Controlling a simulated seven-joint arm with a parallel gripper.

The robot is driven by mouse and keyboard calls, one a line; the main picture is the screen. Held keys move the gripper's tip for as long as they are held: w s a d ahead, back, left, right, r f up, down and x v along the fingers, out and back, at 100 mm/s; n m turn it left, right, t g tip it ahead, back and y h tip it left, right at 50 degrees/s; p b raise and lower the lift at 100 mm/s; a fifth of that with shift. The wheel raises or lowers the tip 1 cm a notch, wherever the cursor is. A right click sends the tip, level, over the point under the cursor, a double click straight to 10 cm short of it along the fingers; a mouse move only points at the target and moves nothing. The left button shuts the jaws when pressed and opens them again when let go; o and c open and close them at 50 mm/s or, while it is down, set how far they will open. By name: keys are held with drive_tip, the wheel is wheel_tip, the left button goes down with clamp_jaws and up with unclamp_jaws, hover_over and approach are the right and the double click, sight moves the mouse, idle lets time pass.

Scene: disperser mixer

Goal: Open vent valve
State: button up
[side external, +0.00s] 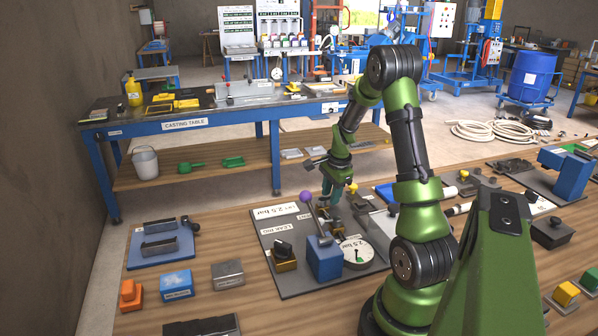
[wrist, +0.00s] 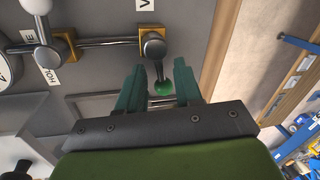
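In the wrist view, a valve with a grey round hub (wrist: 154,45) on a gold block has a lever ending in a green ball knob (wrist: 164,88). A label starting with "V" (wrist: 144,4) sits beside it, cut off by the frame edge. My gripper (wrist: 158,78) has two teal fingers spread apart, with the green knob between them and gaps visible beside it. Whether a finger touches the knob is unclear. In the side view, my gripper (side external: 333,190) is over the back of the grey rig board (side external: 300,284); the green knob cannot be made out there.
A second valve with a white knob (wrist: 37,5) is joined by a pipe. In the side view, a lever with a purple ball (side external: 306,197) rises from a blue block (side external: 325,260), near a round gauge (side external: 356,251) and a black knob (side external: 283,249). Bench left of the board is partly clear.

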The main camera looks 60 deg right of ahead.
drive_tip(key=shift+f, duration=0.1)
clamp_jaws()
drive_tip(key=shift+d+n, duration=0.15)
drive_tip(key=shift+n, duration=0.15)
drive_tip(key=n, duration=0.3)
drive_tip(key=shift+w+d+n+y, duration=0.3)
drive_tip(key=shift+w+y, duration=0.1)
drive_tip(key=n, duration=0.2)
drive_tip(key=w+n, duration=0.1)
drive_tip(key=shift+d+n+y, duration=0.15)
drive_tip(key=shift+n+y, duration=0.15)
drive_tip(key=shift+n, duration=0.1)
drive_tip(key=n, duration=0.2)
drive_tip(key=w+n, duration=0.1)
drive_tip(key=n, duration=0.1)
drive_tip(key=shift+y, duration=0.4)
drive_tip(key=shift+w+a+n, duration=0.15)
drive_tip(key=shift+n, duration=0.7)
drive_tip(key=shift+w+a+n, duration=0.15)
drive_tip(key=shift+n, duration=0.7)
drive_tip(key=shift+w+y, duration=0.1)
drive_tip(key=shift+y, duration=0.2)
unclamp_jaws()
drive_tip(key=shift+a, duration=0.15)
